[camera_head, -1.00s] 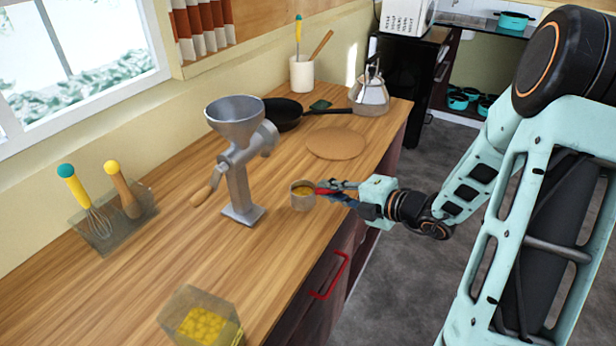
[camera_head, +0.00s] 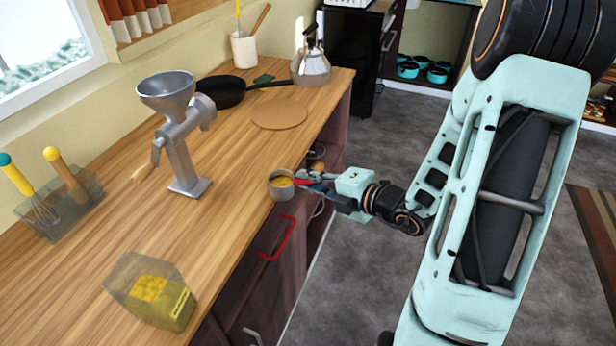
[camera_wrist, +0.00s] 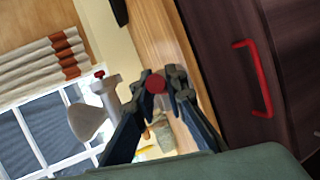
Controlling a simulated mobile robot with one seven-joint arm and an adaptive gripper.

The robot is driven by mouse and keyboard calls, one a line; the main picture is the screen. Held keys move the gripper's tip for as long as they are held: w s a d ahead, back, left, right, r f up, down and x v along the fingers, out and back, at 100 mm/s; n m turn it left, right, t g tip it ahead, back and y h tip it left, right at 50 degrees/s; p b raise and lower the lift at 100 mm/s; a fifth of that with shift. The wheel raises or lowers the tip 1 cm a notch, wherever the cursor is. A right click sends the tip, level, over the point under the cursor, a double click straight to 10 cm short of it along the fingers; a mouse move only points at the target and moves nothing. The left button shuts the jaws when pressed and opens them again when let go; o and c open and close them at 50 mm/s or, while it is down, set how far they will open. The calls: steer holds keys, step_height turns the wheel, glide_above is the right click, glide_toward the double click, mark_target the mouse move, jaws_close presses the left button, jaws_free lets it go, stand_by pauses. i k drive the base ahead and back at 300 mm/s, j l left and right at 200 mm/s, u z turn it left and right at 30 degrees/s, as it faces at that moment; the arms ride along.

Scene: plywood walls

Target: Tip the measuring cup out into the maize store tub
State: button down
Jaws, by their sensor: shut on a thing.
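My gripper (camera_head: 318,186) is shut on the red handle of the measuring cup (camera_head: 282,194), a small grey cup with yellow maize in it. The cup looks upright, at the front edge of the counter. In the wrist view my gripper (camera_wrist: 163,80) has a round red handle end (camera_wrist: 155,84) between its fingertips; the cup's bowl cannot be made out there. The maize store tub (camera_head: 172,312), clear-walled with yellow maize inside and a label on its side, stands at the near left of the counter, well apart from the cup.
A grey hand mill (camera_head: 180,150) with a wide hopper stands left of the cup. A utensil box (camera_head: 75,205), a pan (camera_head: 222,92), a round board (camera_head: 280,114) and a kettle (camera_head: 311,66) are also on the counter. The wood between tub and cup is clear.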

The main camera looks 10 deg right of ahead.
mark_target(154, 291)
steer(key=k+l, duration=0.2)
steer(key=k+j+z, duration=0.1)
steer(key=k+j, duration=0.15)
steer(key=k, duration=0.2)
steer(key=k+j+z, duration=0.15)
steer(key=k, duration=0.3)
steer(key=k+j+z, duration=0.1)
steer(key=k+j, duration=0.2)
steer(key=k, duration=0.15)
